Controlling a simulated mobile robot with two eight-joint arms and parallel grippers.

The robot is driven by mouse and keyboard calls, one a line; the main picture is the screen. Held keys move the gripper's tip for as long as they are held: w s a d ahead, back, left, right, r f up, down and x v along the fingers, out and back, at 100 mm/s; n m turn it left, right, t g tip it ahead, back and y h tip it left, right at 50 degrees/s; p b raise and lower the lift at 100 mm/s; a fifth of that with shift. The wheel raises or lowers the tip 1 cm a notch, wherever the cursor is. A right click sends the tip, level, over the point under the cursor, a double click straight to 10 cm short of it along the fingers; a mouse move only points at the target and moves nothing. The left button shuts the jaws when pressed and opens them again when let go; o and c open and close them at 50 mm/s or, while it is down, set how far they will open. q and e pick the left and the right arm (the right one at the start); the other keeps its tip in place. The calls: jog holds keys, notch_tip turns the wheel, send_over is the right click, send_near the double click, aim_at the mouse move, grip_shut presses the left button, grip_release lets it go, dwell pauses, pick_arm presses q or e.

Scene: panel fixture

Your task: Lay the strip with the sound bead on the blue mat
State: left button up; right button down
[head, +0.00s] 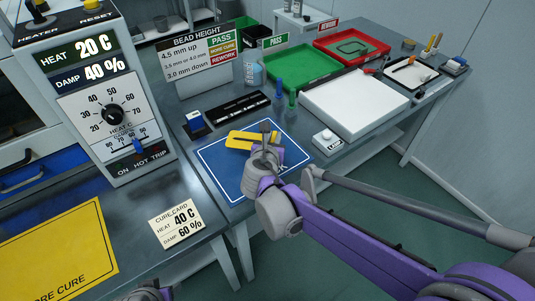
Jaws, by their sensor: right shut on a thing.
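The blue mat (222,177) lies flat on the bench in the middle of the head view. A yellow piece with a dark line along it (240,139) is over the mat's far part; I cannot tell whether it touches the mat. My right gripper (266,133) is shut at the right end of this yellow piece, above the mat, and its own wrist hides part of the hold. A long black holder (239,107) with a thin pale line lies behind the mat. No bead can be made out clearly. My left gripper's jaws are not in view.
A bead-height sign (196,73), green tray (300,77), red tray (352,46) and white board (354,104) stand behind and right. Bottles (280,91) and a white button box (327,139) are near the mat. A heater panel (108,100) and cure card (176,226) are left.

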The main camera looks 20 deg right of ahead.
jog(key=shift+f+b, duration=0.6)
jog(key=shift+f, duration=2.2)
jog(key=shift+f, duration=0.2)
jog(key=c, duration=0.8)
grip_release()
jog(key=shift+r, duration=0.1)
jog(key=shift+r, duration=0.1)
